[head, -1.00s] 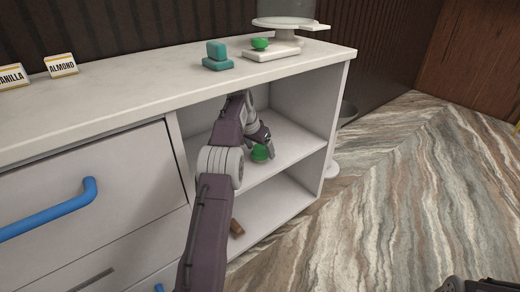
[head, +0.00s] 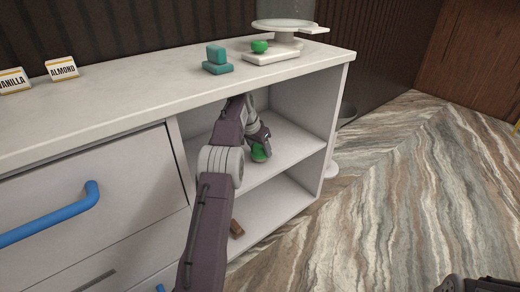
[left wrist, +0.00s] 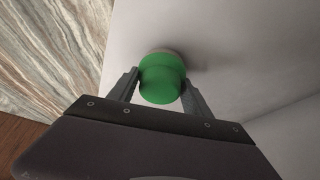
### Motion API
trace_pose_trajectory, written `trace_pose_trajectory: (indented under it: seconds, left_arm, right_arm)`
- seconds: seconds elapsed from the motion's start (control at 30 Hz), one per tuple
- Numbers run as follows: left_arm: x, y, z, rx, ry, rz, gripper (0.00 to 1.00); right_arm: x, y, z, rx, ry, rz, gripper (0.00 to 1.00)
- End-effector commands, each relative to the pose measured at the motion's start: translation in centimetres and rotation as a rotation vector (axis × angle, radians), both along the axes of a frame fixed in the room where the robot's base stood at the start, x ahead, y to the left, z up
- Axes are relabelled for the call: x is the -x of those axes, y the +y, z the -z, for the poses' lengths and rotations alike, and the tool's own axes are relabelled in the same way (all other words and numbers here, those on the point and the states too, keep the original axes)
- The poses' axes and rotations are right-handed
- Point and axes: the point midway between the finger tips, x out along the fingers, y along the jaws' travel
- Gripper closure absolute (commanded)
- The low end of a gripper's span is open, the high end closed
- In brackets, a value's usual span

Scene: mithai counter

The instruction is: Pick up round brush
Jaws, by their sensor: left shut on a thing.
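The round brush (head: 259,153) is a small green rounded object on the upper shelf of the open cabinet compartment. In the left wrist view the green brush (left wrist: 161,78) sits between the two fingers, with a pale edge showing beyond it. My left gripper (head: 263,143) reaches into the compartment and is shut on it. In the left wrist view the left gripper (left wrist: 160,90) has a finger on each side of the brush. I cannot tell whether the brush still touches the shelf. My right gripper (head: 475,284) only shows in part at the bottom right corner.
The shelf (head: 290,146) has free room to the right. A brown block (head: 237,229) lies on the lower shelf. On the counter top (head: 120,88) stand a teal block (head: 217,58), a scale (head: 285,26) with a green object (head: 260,46), and vanilla and almond cards (head: 62,68).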

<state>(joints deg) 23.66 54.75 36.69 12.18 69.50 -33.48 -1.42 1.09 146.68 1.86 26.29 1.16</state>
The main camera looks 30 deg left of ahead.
Motion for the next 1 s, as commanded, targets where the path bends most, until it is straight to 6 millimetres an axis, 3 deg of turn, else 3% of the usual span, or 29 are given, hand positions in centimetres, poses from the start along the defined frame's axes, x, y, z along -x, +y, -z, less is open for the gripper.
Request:
trace_pose_trajectory:
  seconds: [0.17,0.6,0.8,1.0]
  left_arm:
    - [1.4,-3.2,0.2,0.001,0.001,0.004,0.84]
    - [5.8,-13.9,-0.7,-0.001,-0.001,0.005,0.84]
    - [6.7,-16.3,-0.3,-0.001,-0.001,0.002,0.84]
    - [6.9,-16.7,-0.1,0.0,-0.001,0.0,0.84]
  right_arm:
    - [0.0,0.0,1.6,0.0,0.0,0.0,0.6]
    - [0.0,0.0,-1.7,0.0,0.0,0.0,0.6]
    - [0.0,0.0,-2.3,0.0,0.0,0.0,0.6]
    - [0.0,0.0,-2.3,0.0,0.0,0.0,0.6]
